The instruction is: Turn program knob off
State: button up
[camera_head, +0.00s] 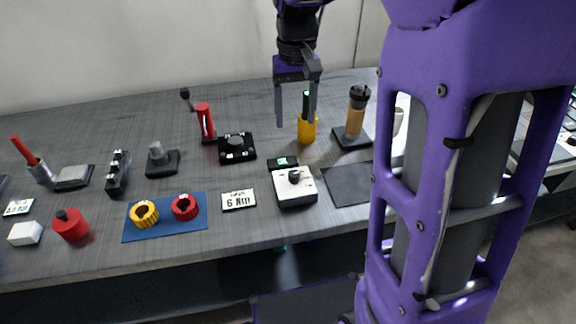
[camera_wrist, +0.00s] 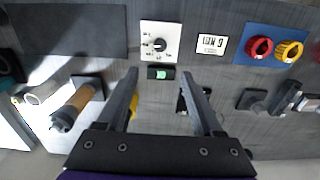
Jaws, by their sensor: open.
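The program knob (camera_head: 295,177) is a small black dial on a white box (camera_head: 297,197) on the workbench. In the wrist view the knob (camera_wrist: 160,45) sits on the white plate (camera_wrist: 148,53), which has small marks around the dial. A small black display with a green screen (camera_head: 283,162) is just behind the box; it also shows in the wrist view (camera_wrist: 161,73). My gripper (camera_head: 297,122) points down above the bench, behind and above the knob, apart from it. In the wrist view my fingers (camera_wrist: 160,75) are spread and empty. The marks are too small to read.
A yellow cup (camera_head: 307,130) with dark tools stands below and behind my gripper. A brown-handled tool (camera_head: 356,112) is to its right. A dark mat (camera_head: 348,184) lies right of the box, a label plate (camera_head: 238,200) left. Red and yellow rings lie on a blue mat (camera_head: 170,229).

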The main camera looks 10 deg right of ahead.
aim_at(294, 173)
notch_tip(294, 173, down, 17)
jog(key=b, duration=0.3)
grip_shut()
dwell(0.4)
